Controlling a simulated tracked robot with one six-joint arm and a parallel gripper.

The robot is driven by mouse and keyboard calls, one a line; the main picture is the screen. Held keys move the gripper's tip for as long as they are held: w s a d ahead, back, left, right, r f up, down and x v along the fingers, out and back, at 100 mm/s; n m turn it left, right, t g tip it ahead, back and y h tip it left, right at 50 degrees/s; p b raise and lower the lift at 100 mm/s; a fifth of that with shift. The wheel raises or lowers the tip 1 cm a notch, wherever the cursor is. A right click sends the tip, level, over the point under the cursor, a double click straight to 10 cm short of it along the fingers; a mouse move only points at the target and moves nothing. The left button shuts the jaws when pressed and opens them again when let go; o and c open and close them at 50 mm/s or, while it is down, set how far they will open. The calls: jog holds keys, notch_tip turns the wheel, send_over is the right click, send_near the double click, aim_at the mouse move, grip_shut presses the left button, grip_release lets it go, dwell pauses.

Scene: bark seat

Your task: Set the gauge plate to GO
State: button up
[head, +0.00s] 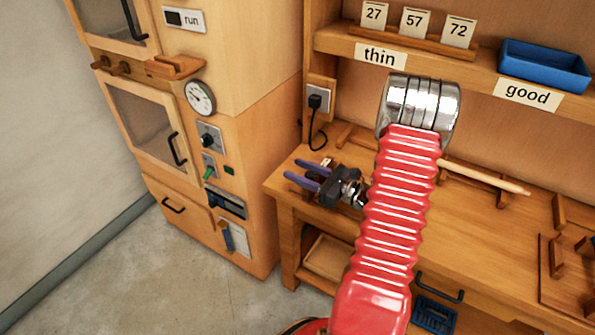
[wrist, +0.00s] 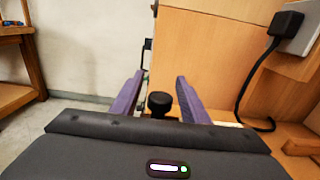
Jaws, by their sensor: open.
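My gripper (head: 301,171) is open above the left end of the workbench, its two purple fingers pointing left toward the cabinet. In the wrist view my gripper (wrist: 159,76) has its fingers apart, with a round black knob (wrist: 160,103) showing between them. I cannot tell whether the fingers touch the knob. A small pale thing (head: 327,161) shows just behind the gripper in the head view, partly hidden. No plate reading GO can be made out, and I cannot tell which part is the gauge plate.
The wooden cabinet (head: 255,120) at left carries a dial (head: 200,97), a black knob (head: 209,139), a green lever (head: 209,172) and a "run" sign (head: 185,19). A plugged black cable (head: 315,125) hangs behind the gripper. A wooden rod (head: 485,177) lies across the bench.

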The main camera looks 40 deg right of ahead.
jog(key=shift+w, duration=0.15)
grip_shut()
dwell(0.5)
